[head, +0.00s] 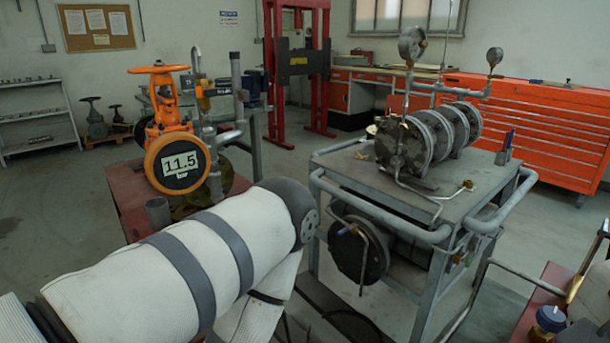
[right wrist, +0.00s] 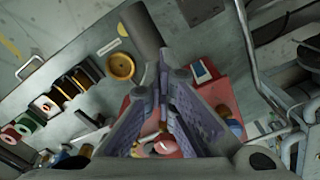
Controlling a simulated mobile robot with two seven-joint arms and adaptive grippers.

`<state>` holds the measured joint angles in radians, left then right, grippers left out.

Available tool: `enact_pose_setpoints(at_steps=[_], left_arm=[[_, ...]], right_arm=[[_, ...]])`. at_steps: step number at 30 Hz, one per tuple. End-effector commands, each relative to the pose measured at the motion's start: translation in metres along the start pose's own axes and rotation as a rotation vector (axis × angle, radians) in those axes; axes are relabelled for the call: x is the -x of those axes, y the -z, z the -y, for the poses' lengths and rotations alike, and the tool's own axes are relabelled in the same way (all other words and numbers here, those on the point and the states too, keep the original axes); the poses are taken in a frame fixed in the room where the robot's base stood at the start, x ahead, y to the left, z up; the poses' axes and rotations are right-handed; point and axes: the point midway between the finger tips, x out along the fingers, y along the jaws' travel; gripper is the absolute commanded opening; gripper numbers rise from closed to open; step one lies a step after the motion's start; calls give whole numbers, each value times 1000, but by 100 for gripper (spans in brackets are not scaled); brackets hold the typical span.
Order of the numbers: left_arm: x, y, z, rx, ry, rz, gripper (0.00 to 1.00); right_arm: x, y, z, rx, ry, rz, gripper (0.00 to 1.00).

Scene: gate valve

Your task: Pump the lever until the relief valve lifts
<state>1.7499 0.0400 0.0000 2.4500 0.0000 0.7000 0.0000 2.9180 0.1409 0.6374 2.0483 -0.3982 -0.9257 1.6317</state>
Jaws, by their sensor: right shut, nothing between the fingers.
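The orange gate valve (head: 165,110) with its handwheel stands on a red bench at left in the head view. A round orange gauge (head: 179,163) on its front reads 11.5 bar. Upright pipework with brass fittings (head: 203,95) stands just behind it; I cannot tell whether the relief valve is among them. My right gripper (right wrist: 163,62) is shut and empty in the right wrist view, above a red surface (right wrist: 212,97). I cannot make out the pump lever for certain. My left gripper is not in view; my white-sleeved left arm crosses the front of the head view.
A grey cart (head: 345,160) with a flanged vessel (head: 425,140), gauges and tubular handles stands at centre right. A red press frame (head: 300,75) and orange drawer cabinets (head: 540,125) stand behind.

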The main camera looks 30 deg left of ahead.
Motion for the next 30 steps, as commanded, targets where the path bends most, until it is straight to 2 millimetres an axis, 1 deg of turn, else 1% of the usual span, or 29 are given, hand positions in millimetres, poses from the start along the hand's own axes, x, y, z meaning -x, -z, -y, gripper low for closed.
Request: enact_pose_setpoints(at_steps=[3, 5, 15, 19, 22, 30], left_arm=[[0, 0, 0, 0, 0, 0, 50], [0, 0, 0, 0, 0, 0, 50], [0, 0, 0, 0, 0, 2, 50], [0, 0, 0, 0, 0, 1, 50], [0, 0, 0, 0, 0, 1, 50], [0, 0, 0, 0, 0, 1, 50]], right_arm=[[1, 0, 0, 0, 0, 0, 0], [7, 0, 1, 0, 3, 0, 0], [95, 0, 1, 0, 7, 1, 0], [122, 0, 1, 0, 4, 0, 0], [130, 0, 0, 0, 2, 0, 0], [130, 0, 0, 0, 1, 0, 0]])
